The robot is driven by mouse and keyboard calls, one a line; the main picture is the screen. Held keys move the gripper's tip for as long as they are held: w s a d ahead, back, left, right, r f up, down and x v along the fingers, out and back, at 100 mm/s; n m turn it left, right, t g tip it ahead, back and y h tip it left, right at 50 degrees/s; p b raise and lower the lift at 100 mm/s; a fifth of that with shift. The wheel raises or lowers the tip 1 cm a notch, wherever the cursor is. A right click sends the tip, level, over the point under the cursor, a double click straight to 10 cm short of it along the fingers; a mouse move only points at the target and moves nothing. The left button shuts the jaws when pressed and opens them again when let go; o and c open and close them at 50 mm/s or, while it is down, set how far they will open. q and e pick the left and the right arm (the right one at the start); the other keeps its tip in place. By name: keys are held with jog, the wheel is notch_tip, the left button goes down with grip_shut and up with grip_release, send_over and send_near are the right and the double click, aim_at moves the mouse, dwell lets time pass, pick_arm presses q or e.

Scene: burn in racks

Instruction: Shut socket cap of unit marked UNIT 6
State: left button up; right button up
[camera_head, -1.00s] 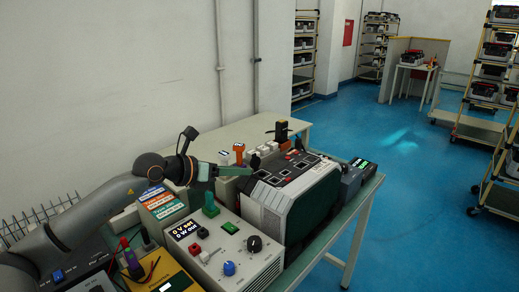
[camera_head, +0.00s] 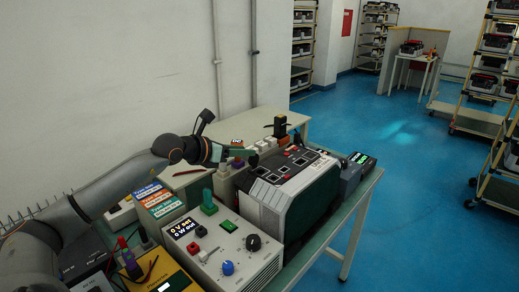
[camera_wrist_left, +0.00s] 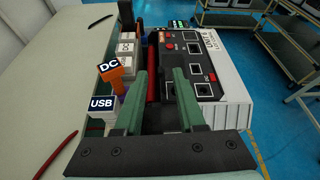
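A grey power unit (camera_head: 300,190) with a dark top panel stands on the bench. Its top panel (camera_wrist_left: 195,65) shows in the left wrist view with several square sockets, red buttons and an orange label. Which socket cap stands open cannot be told. My left gripper (camera_head: 248,153) is above the near left edge of the unit. My right gripper is not in view.
A white supply box (camera_head: 215,245) with knobs and a green plug (camera_head: 208,203) stand nearer. A small black meter (camera_head: 358,168) is at the right. Bare table lies behind.

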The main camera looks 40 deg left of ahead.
pick_arm(q)
jog(key=p+x, duration=0.1)
jog(key=x, duration=0.6)
jog(key=shift+w, duration=0.25)
jog(key=shift+f, duration=0.1)
grip_shut()
